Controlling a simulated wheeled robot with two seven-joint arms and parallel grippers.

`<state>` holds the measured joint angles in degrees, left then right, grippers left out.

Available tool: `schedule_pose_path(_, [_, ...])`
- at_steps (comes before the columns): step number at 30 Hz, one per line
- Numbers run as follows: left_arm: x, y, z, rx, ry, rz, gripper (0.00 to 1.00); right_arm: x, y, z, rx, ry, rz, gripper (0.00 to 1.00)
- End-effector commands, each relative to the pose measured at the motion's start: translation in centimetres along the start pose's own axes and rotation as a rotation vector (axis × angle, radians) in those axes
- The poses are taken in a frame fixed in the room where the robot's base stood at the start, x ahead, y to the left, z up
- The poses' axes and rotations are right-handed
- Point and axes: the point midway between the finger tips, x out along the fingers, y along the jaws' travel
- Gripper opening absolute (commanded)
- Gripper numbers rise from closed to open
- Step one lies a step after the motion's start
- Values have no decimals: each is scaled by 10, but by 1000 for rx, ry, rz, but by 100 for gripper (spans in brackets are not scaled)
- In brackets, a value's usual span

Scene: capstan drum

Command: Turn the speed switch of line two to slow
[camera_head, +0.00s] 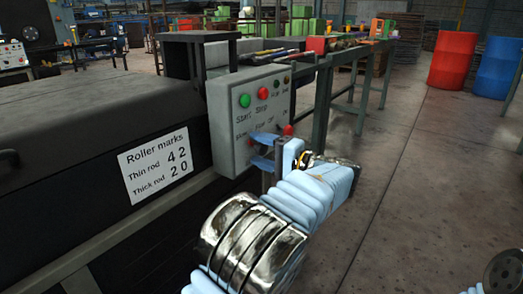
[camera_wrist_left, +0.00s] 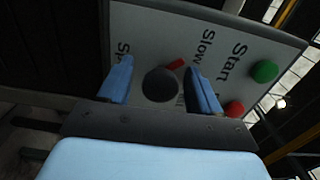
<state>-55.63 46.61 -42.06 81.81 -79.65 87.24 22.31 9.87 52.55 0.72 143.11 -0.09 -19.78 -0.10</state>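A grey control box (camera_head: 226,120) stands beside the dark machine, with a green Start button (camera_head: 244,100) and a red Stop button (camera_head: 264,93). Lower on its face is a label reading Slow (camera_head: 241,135). My left gripper (camera_head: 264,151) is at the box's lower face, its blue fingers hiding part of it. In the left wrist view the open fingers stand on either side of a dark round knob (camera_wrist_left: 160,86). Its red pointer (camera_wrist_left: 175,64) is turned up and right, toward the Slow label's side. I cannot tell whether the fingers touch the knob.
A sign (camera_head: 156,163) with roller marks is on the machine's side. Another red control (camera_head: 288,130) is at the box's lower right. A long workbench (camera_head: 322,96) runs behind. Red (camera_head: 453,60) and blue (camera_head: 497,68) barrels stand far right.

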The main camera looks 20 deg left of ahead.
Motion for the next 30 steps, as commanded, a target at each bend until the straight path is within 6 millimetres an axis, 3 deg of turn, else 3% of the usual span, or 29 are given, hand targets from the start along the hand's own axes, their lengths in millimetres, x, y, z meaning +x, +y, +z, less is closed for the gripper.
schedule_pose_path(8, [-7,-1,-1,-1,4,-1,64,-1,0,0,0,0,0,43])
schedule_pose_path(11, [-23,-2,-1,-1,6,-2,64,-4,-1,0,0,-1,0,43])
schedule_pose_path(21, [-104,-2,-1,0,4,-3,64,-14,-5,0,-1,-3,0,43])
schedule_pose_path(25, [-125,-1,0,0,2,-1,64,-16,-6,0,0,-2,1,43])
schedule_pose_path(30, [-137,0,0,0,1,-1,64,-17,-6,0,0,-2,1,43])
